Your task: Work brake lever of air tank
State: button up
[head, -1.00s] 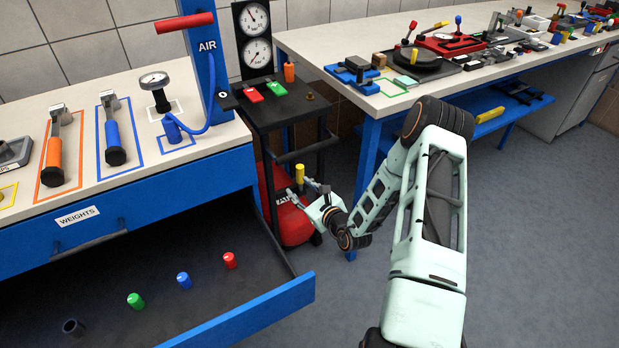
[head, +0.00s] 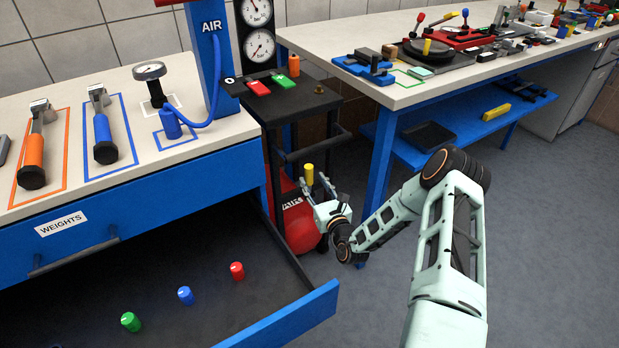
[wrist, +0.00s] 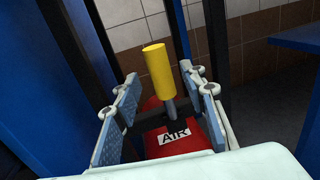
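The air tank (head: 298,228) is red and stands on the lower part of the black cart, partly hidden by the drawer front and my gripper. In the wrist view its red top (wrist: 180,142) carries an "AIR" label. A lever with a yellow cylindrical grip (head: 309,174) and grey stem rises upright at the tank; I take it to be the brake lever. In the wrist view the yellow grip (wrist: 159,70) stands between and beyond my fingers. My gripper (head: 318,187) is open, one finger on each side of the lever, with gaps visible in the wrist view (wrist: 164,108).
The open weights drawer (head: 285,315), holding small coloured weights, juts out left of my gripper. The cart (head: 290,112) with red and green switches stands above the tank. A blue-legged bench (head: 376,190) is to the right.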

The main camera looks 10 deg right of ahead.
aim_at(310, 177)
jog(key=shift+w+a+b, duration=0.2)
jog(key=shift+w, duration=0.9)
jog(key=shift+w+a+b, duration=0.2)
jog(key=shift+w, duration=0.9)
jog(key=shift+c, duration=0.4)
grip_shut()
